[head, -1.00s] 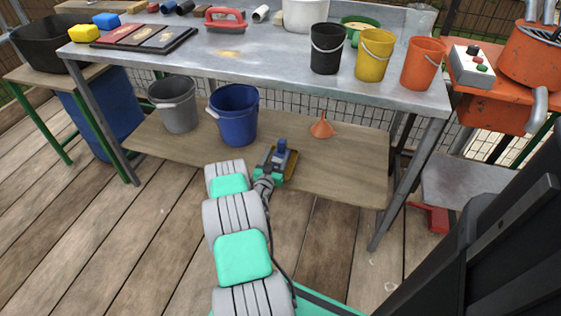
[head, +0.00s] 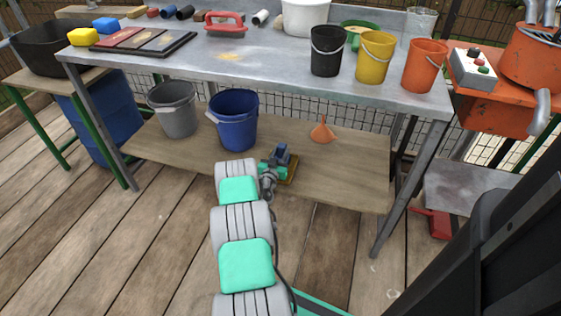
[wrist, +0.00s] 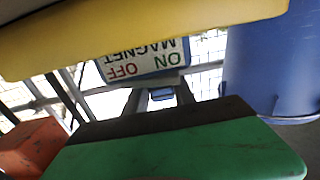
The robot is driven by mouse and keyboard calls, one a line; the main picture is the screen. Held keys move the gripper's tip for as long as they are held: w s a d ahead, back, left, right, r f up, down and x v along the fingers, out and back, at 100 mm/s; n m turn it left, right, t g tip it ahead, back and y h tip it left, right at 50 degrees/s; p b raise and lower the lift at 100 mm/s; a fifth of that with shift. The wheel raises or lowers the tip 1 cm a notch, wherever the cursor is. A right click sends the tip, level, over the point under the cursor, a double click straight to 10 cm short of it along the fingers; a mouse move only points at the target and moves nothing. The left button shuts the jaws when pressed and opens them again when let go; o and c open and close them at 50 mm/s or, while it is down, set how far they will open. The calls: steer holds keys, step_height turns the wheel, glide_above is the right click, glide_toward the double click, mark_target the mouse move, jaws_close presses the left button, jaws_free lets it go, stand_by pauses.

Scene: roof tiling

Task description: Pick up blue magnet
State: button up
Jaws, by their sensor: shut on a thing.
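The blue magnet (head: 283,154) shows small in the head view, at the end of my arm over the lower wooden shelf. My gripper (head: 274,168) is at it, shut on it; the exact contact is hard to make out. In the wrist view the blue magnet (wrist: 143,62) shows a white label reading ON, OFF and MAGNET upside down. It lies behind a wide yellow part at the top and a green finger with a dark pad at the bottom. Whether the magnet is clear of the shelf cannot be told.
A blue bucket (head: 236,122) stands left of my gripper on the lower shelf (head: 345,172), with a grey bucket (head: 174,112) beyond it. An orange funnel (head: 322,133) stands to the right. The metal tabletop (head: 265,68) overhangs the shelf, and a table leg (head: 405,190) stands at right.

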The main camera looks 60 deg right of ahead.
jaws_close()
steer(key=shift+r, duration=0.15)
stand_by(0.4)
